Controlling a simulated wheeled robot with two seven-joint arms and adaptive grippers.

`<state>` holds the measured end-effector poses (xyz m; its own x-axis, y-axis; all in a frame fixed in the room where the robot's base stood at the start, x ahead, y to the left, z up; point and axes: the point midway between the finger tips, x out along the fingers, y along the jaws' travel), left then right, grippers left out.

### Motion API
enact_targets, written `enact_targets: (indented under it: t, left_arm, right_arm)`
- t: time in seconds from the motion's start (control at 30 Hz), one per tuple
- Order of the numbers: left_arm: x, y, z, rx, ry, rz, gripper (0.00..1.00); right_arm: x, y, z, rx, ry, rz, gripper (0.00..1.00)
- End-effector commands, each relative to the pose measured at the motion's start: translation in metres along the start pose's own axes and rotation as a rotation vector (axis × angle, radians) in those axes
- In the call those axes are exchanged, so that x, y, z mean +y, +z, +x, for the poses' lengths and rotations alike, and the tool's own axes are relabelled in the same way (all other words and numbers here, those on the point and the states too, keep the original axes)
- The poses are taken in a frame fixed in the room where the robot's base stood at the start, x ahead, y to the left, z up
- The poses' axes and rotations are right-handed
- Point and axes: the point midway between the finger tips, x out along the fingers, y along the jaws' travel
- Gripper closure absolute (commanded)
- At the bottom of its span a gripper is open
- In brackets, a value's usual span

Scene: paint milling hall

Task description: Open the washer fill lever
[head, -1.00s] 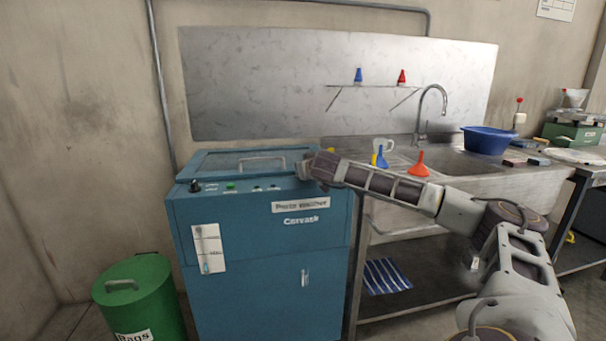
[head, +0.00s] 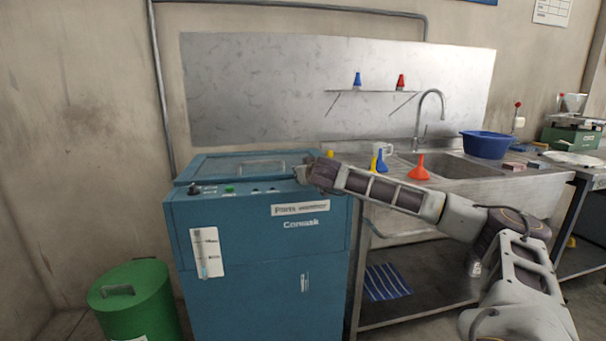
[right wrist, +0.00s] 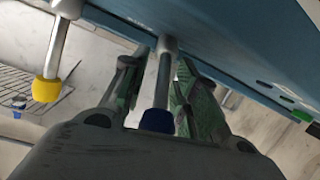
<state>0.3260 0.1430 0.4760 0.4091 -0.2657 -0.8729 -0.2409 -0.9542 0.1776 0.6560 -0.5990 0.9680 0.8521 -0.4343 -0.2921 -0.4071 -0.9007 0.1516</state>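The washer (head: 265,255) is a blue cabinet with a lid on top and a white gauge plate on its front. My right gripper (head: 303,172) is at its upper right edge in the head view. In the right wrist view the right gripper (right wrist: 160,90) is open, with one finger on each side of a metal lever with a dark blue tip (right wrist: 157,121). Small gaps show beside the lever; I cannot tell if a finger touches it. A second lever with a yellow tip (right wrist: 46,89) is to the left. No lever label is readable. My left gripper is out of view.
A steel sink bench (head: 450,180) stands right of the washer, with a red funnel (head: 419,170), a blue funnel (head: 381,163) and a blue basin (head: 487,145) on it. A green bin (head: 135,305) stands on the floor at left.

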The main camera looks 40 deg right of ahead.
Motion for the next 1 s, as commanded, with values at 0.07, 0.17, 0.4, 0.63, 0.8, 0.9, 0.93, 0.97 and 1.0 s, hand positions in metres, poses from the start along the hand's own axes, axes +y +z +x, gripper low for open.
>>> enact_targets:
  t: [0.07,0.17,0.4,0.63,0.8,0.9,0.93,0.97,1.0]
  left_arm:
    - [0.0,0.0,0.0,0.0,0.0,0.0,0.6]
    - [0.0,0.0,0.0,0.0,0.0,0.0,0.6]
    - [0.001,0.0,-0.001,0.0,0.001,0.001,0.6]
    - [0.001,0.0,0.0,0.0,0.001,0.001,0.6]
    - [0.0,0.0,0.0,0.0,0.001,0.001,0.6]
    - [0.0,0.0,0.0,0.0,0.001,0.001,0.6]
    - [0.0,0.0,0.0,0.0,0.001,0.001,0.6]
    - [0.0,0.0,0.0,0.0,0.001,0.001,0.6]
    - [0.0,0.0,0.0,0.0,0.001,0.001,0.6]
  right_arm:
    - [0.0,0.0,0.0,0.0,0.0,0.0,0.68]
    - [0.0,0.0,0.0,0.0,0.0,0.0,0.68]
    - [0.001,0.0,-0.002,0.0,0.001,0.0,0.68]
    - [0.001,0.0,-0.011,0.001,0.001,-0.001,0.68]
    - [0.001,0.0,-0.024,0.0,0.001,-0.001,0.68]
    - [0.001,0.0,-0.033,0.0,0.001,-0.002,0.68]
    - [0.001,0.0,-0.035,0.0,0.001,-0.001,0.68]
    - [0.001,0.0,-0.038,0.0,0.002,-0.001,0.68]
    - [0.001,-0.001,-0.041,0.001,0.002,-0.001,0.68]
